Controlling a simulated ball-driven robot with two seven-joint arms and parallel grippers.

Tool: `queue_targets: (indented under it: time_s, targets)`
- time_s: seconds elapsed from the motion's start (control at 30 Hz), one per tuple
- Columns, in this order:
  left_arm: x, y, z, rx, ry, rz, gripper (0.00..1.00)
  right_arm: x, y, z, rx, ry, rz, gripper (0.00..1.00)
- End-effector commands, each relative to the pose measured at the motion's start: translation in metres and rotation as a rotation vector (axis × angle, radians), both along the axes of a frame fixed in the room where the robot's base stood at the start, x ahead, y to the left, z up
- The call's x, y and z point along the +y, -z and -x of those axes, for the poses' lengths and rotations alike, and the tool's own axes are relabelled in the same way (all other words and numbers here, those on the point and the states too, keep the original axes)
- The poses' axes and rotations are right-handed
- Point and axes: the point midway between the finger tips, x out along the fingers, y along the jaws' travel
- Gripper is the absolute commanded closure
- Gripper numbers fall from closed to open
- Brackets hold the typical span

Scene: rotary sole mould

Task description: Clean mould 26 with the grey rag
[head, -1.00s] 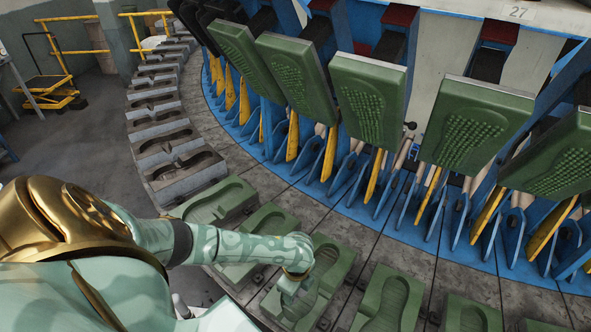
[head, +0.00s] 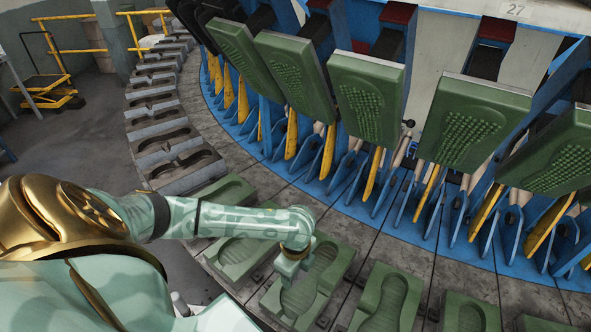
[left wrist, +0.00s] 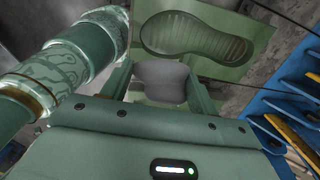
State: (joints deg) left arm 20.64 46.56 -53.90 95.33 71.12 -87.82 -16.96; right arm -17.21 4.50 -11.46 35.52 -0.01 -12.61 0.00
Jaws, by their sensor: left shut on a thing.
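My left gripper (head: 290,268) is over a green mould (head: 325,270) in the lower middle of the head view, and its arm comes in from the left. In the left wrist view the gripper (left wrist: 163,88) is shut on the grey rag (left wrist: 160,76), which bulges between the two fingers. The same mould with its sole-shaped hollow (left wrist: 195,36) shows just beyond the rag. I cannot tell whether the rag touches the mould. No number 26 is readable. My right gripper is not in view.
More green moulds (head: 387,302) lie on both sides along the curved grey ring. Green studded lids (head: 365,97) stand tilted on blue brackets behind. Bare metal moulds (head: 178,155) continue at the left.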

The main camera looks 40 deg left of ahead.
Motion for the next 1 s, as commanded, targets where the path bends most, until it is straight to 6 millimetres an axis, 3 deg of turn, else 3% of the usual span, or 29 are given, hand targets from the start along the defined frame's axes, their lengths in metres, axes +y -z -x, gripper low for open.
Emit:
queue_targets:
  time_s: [0.37,1.0]
  targets:
    - [-0.001,0.000,0.009,0.000,0.001,-0.001,0.84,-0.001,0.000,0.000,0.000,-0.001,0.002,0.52]
    - [-0.015,0.000,0.124,0.004,0.002,-0.001,0.84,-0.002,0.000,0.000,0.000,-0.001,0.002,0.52]
